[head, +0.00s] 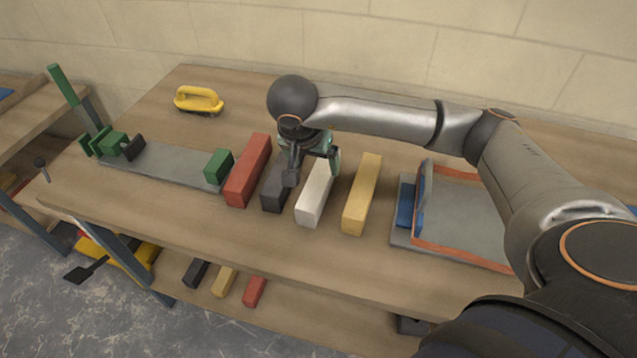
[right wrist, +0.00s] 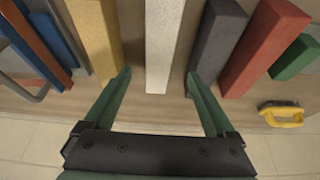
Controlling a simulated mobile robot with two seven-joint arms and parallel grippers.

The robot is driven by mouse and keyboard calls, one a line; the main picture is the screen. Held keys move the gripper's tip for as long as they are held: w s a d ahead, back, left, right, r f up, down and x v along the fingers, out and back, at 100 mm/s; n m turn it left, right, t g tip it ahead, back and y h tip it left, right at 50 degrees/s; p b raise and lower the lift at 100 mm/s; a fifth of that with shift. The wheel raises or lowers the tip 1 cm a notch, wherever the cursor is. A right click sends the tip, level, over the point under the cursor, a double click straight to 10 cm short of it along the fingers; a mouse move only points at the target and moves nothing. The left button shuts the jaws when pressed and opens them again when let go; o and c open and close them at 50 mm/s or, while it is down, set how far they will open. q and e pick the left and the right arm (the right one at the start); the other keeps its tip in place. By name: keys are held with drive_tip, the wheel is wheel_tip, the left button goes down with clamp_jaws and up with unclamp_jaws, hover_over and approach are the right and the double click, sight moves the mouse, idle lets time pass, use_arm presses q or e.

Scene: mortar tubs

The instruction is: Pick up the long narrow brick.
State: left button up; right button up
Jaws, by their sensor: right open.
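The white brick (head: 314,200) looks the narrowest of the bricks in a row on the wooden bench. My right gripper (head: 314,167) is open above its far end and hides part of it. In the right wrist view, the white brick (right wrist: 162,40) runs between the two open green fingers of my gripper (right wrist: 158,76), with a gap on each side. A dark grey brick (head: 272,198) lies on one side of it and a yellow brick (head: 362,195) on the other. A red brick (head: 248,170) lies beyond the dark one. My left gripper is out of view.
A grey clamp board (head: 165,165) with green blocks lies at left. A yellow-handled tool (head: 199,101) lies at the back left. A grey tray (head: 465,212) with orange edging stands at right. Several bricks sit on the lower shelf (head: 300,306). The bench front is clear.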

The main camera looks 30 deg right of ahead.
sight(319, 176)
drive_tip(key=x, duration=0.8)
drive_tip(key=shift+d+f, duration=0.1)
drive_tip(key=shift+f, duration=0.15)
clamp_jaws()
idle(0.5)
drive_tip(key=shift+r, duration=0.15)
